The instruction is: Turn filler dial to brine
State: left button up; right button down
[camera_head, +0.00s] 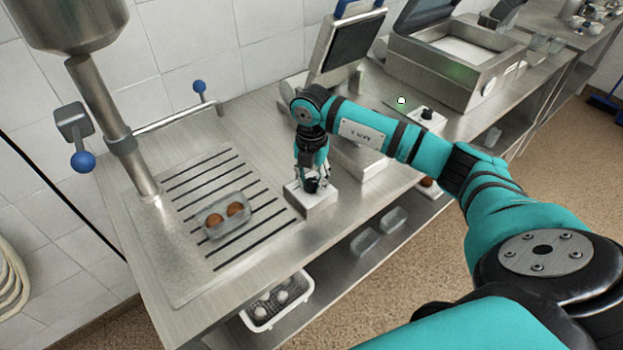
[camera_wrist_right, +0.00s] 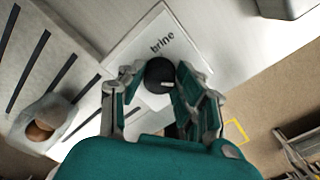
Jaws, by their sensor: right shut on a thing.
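The filler dial is a black round knob (camera_wrist_right: 160,75) on a white box (camera_head: 313,203) at the counter's front edge, right of the slotted drain area. In the right wrist view the word "brine" is printed on the white top (camera_wrist_right: 165,42), just beyond the knob. A short pale mark shows on the knob's near side. My right gripper (camera_head: 312,186) reaches down onto the box, and its fingers (camera_wrist_right: 158,88) are shut on the knob, one on each side. My left gripper is not in view.
A white perforated basket (camera_head: 275,308) is on the shelf below. A screen (camera_head: 347,42) and a vacuum machine (camera_head: 455,55) stand farther back.

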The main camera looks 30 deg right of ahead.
aim_at(312, 181)
jog(key=shift+w+r, duration=0.1)
jog(key=shift+r, duration=0.05)
jog(key=c, duration=0.9)
grip_release()
jog(key=shift+c, duration=0.2)
notch_tip(312, 181, up, 12)
